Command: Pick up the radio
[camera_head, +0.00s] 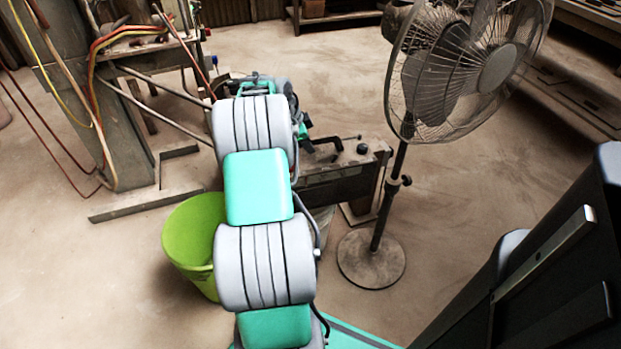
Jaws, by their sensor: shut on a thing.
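The radio (345,178) looks like a dusty, dark brown-grey box with a dark knob on top, right of my arm in the middle of the view. My arm reaches up the picture and bends over toward the box. My gripper (318,142) is at the box's top left, partly hidden behind my own arm links. It is shut on the radio, near a black handle-like part. The fingertips are too small and covered to make out. The box's left end is hidden by my arm. I cannot tell whether the box is lifted or resting on the pale support under it.
A standing fan (372,258) is close to the right of the box. A green bucket (190,240) stands left of my arm. A metal column with cables (100,110) and a low floor bracket are at the left. Open floor lies at the front left and far right.

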